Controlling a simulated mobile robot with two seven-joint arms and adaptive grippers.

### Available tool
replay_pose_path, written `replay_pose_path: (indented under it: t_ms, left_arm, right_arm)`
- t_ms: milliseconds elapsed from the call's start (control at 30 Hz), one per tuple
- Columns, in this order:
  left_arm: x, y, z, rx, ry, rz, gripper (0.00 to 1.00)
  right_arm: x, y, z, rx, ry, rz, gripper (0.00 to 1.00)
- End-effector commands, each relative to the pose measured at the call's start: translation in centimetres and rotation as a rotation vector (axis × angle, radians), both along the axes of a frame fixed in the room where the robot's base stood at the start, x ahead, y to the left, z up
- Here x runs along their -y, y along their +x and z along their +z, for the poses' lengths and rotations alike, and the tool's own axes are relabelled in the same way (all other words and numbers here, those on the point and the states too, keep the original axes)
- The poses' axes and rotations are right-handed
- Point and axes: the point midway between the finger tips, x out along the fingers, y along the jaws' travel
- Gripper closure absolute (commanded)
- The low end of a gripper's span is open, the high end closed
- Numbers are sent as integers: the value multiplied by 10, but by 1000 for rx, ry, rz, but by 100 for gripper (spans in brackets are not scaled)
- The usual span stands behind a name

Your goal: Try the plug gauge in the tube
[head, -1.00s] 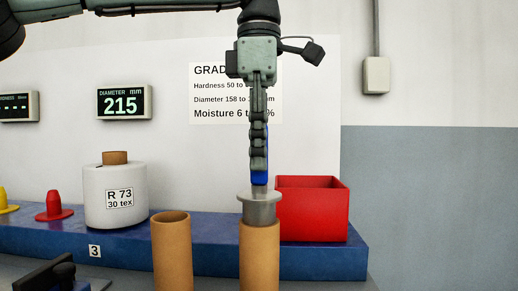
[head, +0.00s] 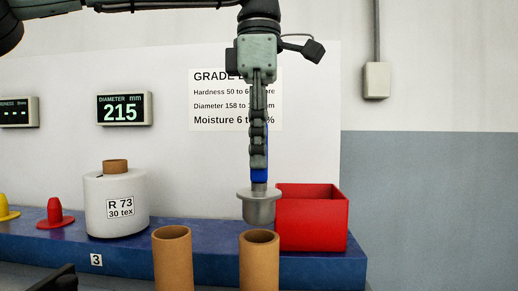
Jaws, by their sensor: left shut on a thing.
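The plug gauge (head: 259,207) is a grey metal plug with a wide flange and a blue handle. My left gripper (head: 259,172) points straight down and is shut on its handle. The gauge hangs upright above a brown cardboard tube (head: 259,262), apart from its open top. The tube stands upright, and its dark opening shows. A second open brown tube (head: 172,260) stands to its left. The lower ends of both tubes are cut off by the picture edge. My right gripper is not in view.
A red open box (head: 312,222) stands on the blue shelf (head: 310,266) just behind and right of the gauge. A white yarn bobbin (head: 115,205), a red cone (head: 55,213) and a yellow cone (head: 6,209) stand left. A display (head: 124,109) reads 215.

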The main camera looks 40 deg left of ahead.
Motion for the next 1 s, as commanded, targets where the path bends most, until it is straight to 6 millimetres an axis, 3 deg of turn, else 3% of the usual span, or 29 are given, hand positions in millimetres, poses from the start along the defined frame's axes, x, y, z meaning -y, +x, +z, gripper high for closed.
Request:
replay_pose_path:
  t_ms: [1000]
  left_arm:
    - [0, 0, 41, 1, 0, 0, 100]
  right_arm:
    - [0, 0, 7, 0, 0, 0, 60]
